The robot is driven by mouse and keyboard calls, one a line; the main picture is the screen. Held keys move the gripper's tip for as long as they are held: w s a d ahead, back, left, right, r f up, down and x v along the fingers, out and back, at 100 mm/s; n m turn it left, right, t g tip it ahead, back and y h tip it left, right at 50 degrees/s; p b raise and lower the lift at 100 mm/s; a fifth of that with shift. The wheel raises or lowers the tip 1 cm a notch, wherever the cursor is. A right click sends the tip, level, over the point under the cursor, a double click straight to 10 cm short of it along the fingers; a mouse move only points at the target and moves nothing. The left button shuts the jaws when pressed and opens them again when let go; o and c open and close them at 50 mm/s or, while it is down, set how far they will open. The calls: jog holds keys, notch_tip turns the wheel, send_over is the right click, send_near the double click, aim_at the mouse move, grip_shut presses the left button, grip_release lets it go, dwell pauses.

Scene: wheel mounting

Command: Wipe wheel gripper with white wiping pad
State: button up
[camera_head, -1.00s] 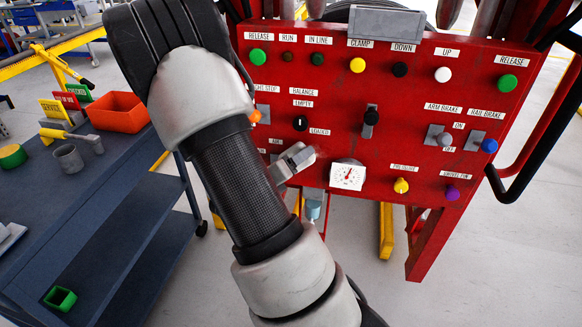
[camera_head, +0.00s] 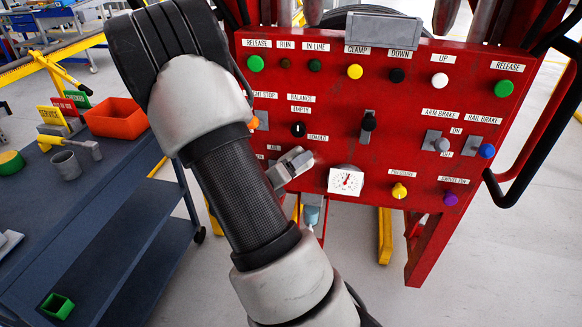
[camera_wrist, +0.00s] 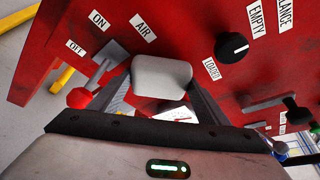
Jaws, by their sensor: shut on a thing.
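A white, rounded wiping pad (camera_wrist: 162,77) sits between the fingers of my gripper (camera_wrist: 160,98) in the wrist view. My gripper is shut on it, in front of the red control panel (camera_wrist: 190,35). In the head view my arm covers the left part of the red panel (camera_head: 450,100), and the pad cannot be made out there. The wheel gripper is not clearly visible in either view. A dark curved, tyre-like shape (camera_head: 338,18) shows behind the panel's top edge.
The panel carries buttons, levers and a white gauge (camera_head: 345,180). A red-knobbed air lever (camera_wrist: 80,97) is close to the left finger. A dark blue cart (camera_head: 110,225) with an orange bin (camera_head: 116,118) stands at left. Floor is open at right.

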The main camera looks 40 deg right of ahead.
aim_at(305, 166)
jog(key=shift+w+d, duration=0.35)
jog(key=shift+d, duration=0.15)
jog(key=shift+s+d+r+b, duration=0.1)
jog(key=shift+s+d+b, duration=0.15)
jog(key=shift+s+d, duration=1.1)
jog(key=shift+s+d+b, duration=0.2)
jog(key=shift+s+d, duration=0.95)
jog(key=shift+s, duration=0.3)
jog(key=shift+w+a+p, duration=0.6)
jog(key=shift+w+a, duration=0.3)
jog(key=shift+w, duration=0.05)
jog(key=shift+w+a, duration=0.45)
jog(key=shift+w+a+p, duration=0.4)
jog(key=shift+w+a, duration=0.2)
jog(key=shift+w, duration=0.2)
jog(key=shift+w+a+p, duration=0.4)
jog(key=shift+w+a, duration=0.15)
jog(key=shift+w, duration=0.2)
jog(key=shift+a, duration=0.1)
jog(key=shift+s+a+p, duration=0.35)
jog(key=shift+s+a, duration=1.65)
jog(key=shift+a, duration=0.2)
